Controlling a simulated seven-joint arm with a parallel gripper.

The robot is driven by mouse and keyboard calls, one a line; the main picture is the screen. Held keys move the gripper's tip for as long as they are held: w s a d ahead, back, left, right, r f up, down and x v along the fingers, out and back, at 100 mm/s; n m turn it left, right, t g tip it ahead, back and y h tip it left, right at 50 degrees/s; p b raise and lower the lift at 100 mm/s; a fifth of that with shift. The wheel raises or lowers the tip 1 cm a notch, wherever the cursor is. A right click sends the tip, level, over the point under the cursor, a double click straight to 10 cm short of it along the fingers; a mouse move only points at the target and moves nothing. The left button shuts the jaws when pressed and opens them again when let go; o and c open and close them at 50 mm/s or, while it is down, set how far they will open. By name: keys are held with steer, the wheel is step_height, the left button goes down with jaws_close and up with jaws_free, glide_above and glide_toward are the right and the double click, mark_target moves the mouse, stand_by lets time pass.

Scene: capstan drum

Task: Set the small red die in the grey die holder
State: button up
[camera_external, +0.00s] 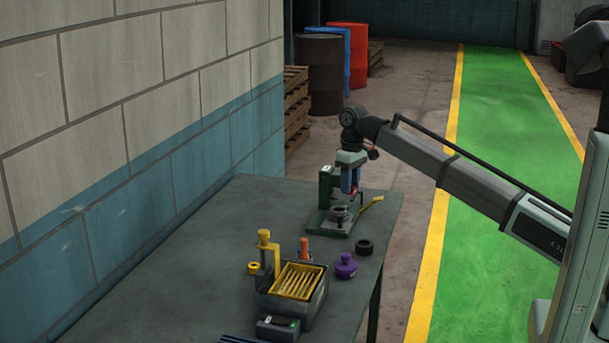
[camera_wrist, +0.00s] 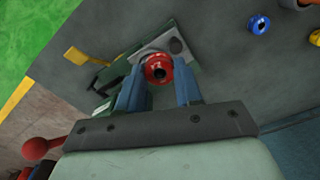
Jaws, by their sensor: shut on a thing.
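The small red die (camera_wrist: 157,68) is a round piece with a dark central hole. My gripper (camera_wrist: 160,80) is shut on it, one blue finger on each side, in the wrist view. The grey die holder (camera_wrist: 174,46) shows just beyond the die, partly covered by it. In the external view my gripper (camera_external: 350,188) points down above the grey die holder (camera_external: 340,212) on the green press (camera_external: 322,222). The die is too small to make out clearly there, and I cannot tell whether it touches the holder.
The green press's upright stands close to my gripper, with a yellow lever (camera_external: 371,203) to the right. A black ring (camera_external: 365,247), a purple knobbed piece (camera_external: 345,266), an orange peg (camera_external: 304,250) and a grey bin (camera_external: 308,305) stand nearer the camera. The table's left part is clear.

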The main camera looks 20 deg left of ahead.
step_height(320, 180, up, 3)
glide_above(338, 211)
steer(key=shift+s+f+n, duration=0.1)
steer(key=shift+f+n, duration=0.5)
steer(key=shift+f, duration=2)
steer(key=shift+s+f+n, duration=0.1)
steer(key=shift+f+n, duration=0.5)
steer(key=shift+f, duration=2)
steer(key=shift+f, duration=0.55)
steer(key=o, duration=1.1)
step_height(338, 211, up, 13)
steer(key=shift+r, duration=0.1)
